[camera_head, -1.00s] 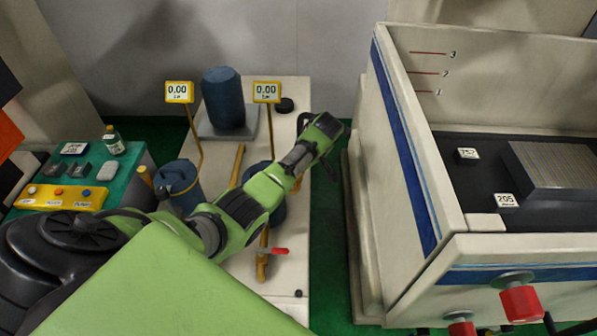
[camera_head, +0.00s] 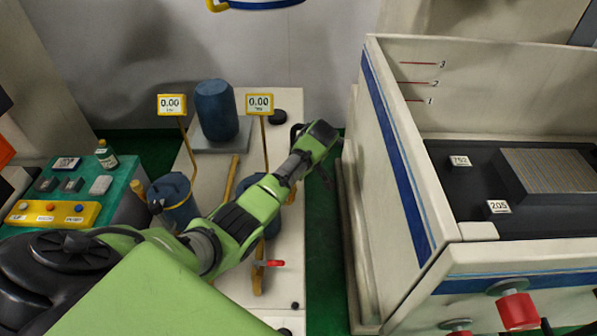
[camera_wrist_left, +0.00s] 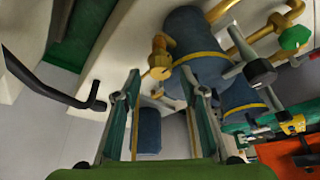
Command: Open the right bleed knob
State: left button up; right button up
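Two blue filter housings stand on the pale bench in the head view: the left one (camera_head: 173,200) in clear view, the right one (camera_head: 250,184) mostly hidden behind my left arm. In the left wrist view a large blue housing (camera_wrist_left: 201,42) with yellow bands fills the upper middle. A brass fitting with a round knob (camera_wrist_left: 159,62) sits beside it; I cannot tell surely whether this is the right bleed knob. My left gripper (camera_wrist_left: 161,78) has its two fingers apart, with nothing between them, near that fitting. My right gripper is not in view.
Two yellow-framed displays, left (camera_head: 171,105) and right (camera_head: 259,104), read 0.00. A blue canister (camera_head: 216,110) stands behind. A red-handled valve (camera_head: 271,263) is at the bench front. The white machine tank (camera_head: 398,180) stands right, across a narrow green floor gap.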

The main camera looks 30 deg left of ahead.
pick_arm(q)
jog(key=w+v, duration=0.1)
jog(key=v, duration=0.9)
jog(key=shift+s+r, duration=0.3)
jog(key=shift+s, duration=0.2)
jog(key=shift+d, duration=0.15)
